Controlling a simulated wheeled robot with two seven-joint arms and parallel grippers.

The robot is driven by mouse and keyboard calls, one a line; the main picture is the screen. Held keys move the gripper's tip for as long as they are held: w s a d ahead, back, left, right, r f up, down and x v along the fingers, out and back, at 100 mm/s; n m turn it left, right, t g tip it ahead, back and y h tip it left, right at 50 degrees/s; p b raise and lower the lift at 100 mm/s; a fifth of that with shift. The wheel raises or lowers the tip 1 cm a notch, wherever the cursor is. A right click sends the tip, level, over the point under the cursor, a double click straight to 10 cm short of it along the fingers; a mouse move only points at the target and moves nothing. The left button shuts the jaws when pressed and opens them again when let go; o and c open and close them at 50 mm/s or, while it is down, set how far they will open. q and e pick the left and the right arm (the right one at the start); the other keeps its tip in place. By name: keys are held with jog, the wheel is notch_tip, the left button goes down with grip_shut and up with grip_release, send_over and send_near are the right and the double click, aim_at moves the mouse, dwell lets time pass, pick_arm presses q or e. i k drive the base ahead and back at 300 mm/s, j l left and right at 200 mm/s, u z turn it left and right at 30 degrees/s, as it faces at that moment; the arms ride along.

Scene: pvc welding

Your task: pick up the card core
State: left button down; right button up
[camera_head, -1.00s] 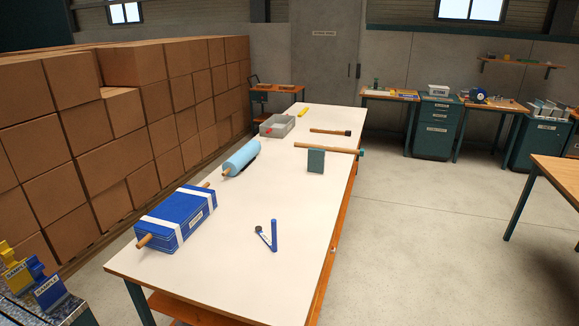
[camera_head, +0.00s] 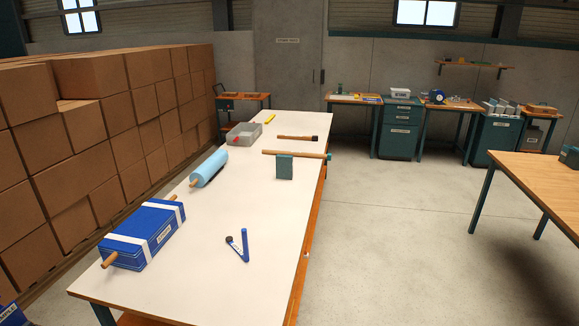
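Brown tube ends that look like card cores stick out of two items on the white-topped table (camera_head: 180,290). One tube end (camera_head: 110,259) pokes from the near side of a blue wrapped block (camera_head: 130,238) with white straps. Another (camera_head: 194,183) shows at the near end of a light-blue roll (camera_head: 211,166). A long tan rod (camera_head: 293,154) with a teal right end lies behind an upright dark green block (camera_head: 284,168). I cannot tell which of these is the card core. Neither of my grippers is in view.
A grey bin (camera_head: 243,136), a brown rod with a dark end (camera_head: 297,138), a yellow item (camera_head: 270,118) and a blue pen-like tool (camera_head: 244,245) are on the table. Stacked cartons (camera_head: 90,140) line the left. Another wooden table (camera_head: 535,175) stands right. Floor between the tables is clear.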

aim_at(267, 151)
jog(key=i+l, duration=0.3)
jog(key=l, duration=0.2)
jog(key=i+l, duration=0.25)
jog(key=l, duration=0.2)
jog(key=i+l, duration=0.3)
jog(key=l, duration=0.2)
jog(key=i+l+z, duration=0.1)
jog(key=i+l, duration=0.2)
jog(key=l, duration=0.15)
